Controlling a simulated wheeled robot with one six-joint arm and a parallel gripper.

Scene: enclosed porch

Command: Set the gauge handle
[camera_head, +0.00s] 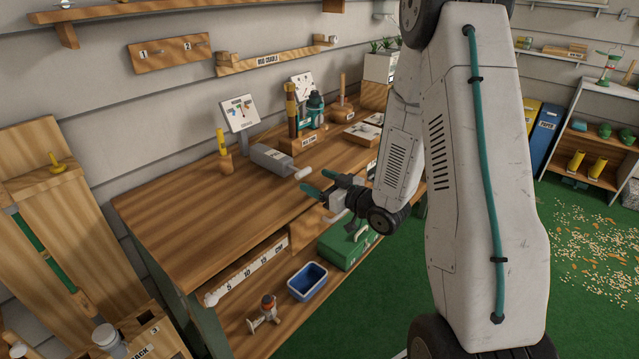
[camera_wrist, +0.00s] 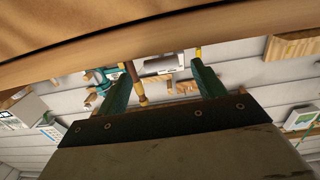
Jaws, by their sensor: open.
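A scale strip (camera_head: 248,275) marked with numbers and "cm" runs along the front of the wooden workbench (camera_head: 185,215). A pale round knob (camera_head: 212,299) sits at its left end; I cannot tell for sure that it is the gauge handle. A white dial (camera_head: 302,84) with a dark pointer stands at the back of the bench. My gripper (camera_head: 314,180) has its two teal fingers apart, above the bench's front edge and to the right of the knob. In the wrist view my gripper (camera_wrist: 158,68) is empty, with distant bench items showing between the fingers.
A grey block (camera_head: 270,159) with a pale cylinder lies close behind my fingers. A tilted picture panel (camera_head: 239,114) and a yellow-handled tool (camera_head: 222,141) stand farther back. A blue bin (camera_head: 307,281) and a green case (camera_head: 345,247) sit on the lower shelf. The bench's left top is clear.

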